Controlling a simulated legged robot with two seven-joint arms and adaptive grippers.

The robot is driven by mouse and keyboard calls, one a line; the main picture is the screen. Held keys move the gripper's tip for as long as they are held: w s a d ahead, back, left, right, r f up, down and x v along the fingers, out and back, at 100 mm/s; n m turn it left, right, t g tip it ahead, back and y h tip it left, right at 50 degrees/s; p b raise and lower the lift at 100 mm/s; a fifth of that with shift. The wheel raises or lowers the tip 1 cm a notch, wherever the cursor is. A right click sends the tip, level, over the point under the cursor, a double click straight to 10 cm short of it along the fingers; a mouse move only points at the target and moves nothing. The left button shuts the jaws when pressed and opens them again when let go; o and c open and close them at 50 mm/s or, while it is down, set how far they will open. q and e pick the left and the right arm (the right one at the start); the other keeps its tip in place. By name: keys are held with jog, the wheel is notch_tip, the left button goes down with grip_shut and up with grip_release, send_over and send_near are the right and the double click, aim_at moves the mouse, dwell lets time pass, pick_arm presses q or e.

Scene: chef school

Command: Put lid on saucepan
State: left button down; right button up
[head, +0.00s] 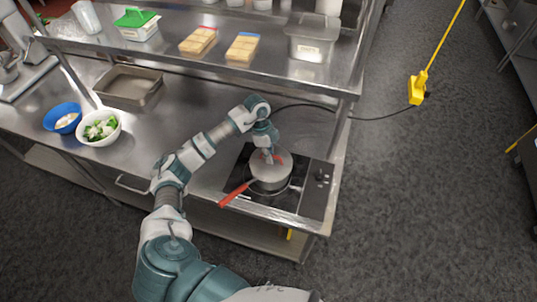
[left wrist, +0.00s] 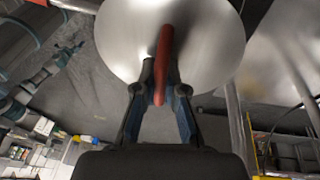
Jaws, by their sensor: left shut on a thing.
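The saucepan (head: 269,186) stands on the cooktop, with its red handle (head: 235,194) pointing to the lower left. The round metal lid (head: 283,166) is at the top of the saucepan and covers its opening in the head view. I cannot tell whether it rests fully on the rim. My left gripper (head: 267,153) comes down from above and is shut on the lid's red handle. In the left wrist view the two fingers (left wrist: 161,84) are on either side of the red handle (left wrist: 164,62), below the lid's disc (left wrist: 120,38). The saucepan is hidden there. My right gripper is not in view.
The black cooktop (head: 236,181) sits at the right end of the steel counter (head: 185,120). A blue bowl (head: 52,118), a white bowl of greens (head: 84,139) and a metal tray (head: 104,93) are at left. A shelf (head: 165,55) with containers overhangs the back.

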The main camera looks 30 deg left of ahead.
pick_arm(q)
jog(key=shift+d+f, duration=0.1)
jog(key=shift+f, duration=0.15)
jog(key=c, duration=1.4)
grip_release()
jog(key=shift+c, duration=0.2)
jog(key=shift+o, duration=1)
jog(key=shift+a, duration=0.35)
jog(key=shift+r, duration=0.25)
jog(key=s+b+v, duration=0.1)
jog(key=v, duration=1.1)
jog(key=shift+w+r+b, duration=0.3)
jog(key=shift+w+b, duration=0.1)
jog(key=shift+w, duration=0.15)
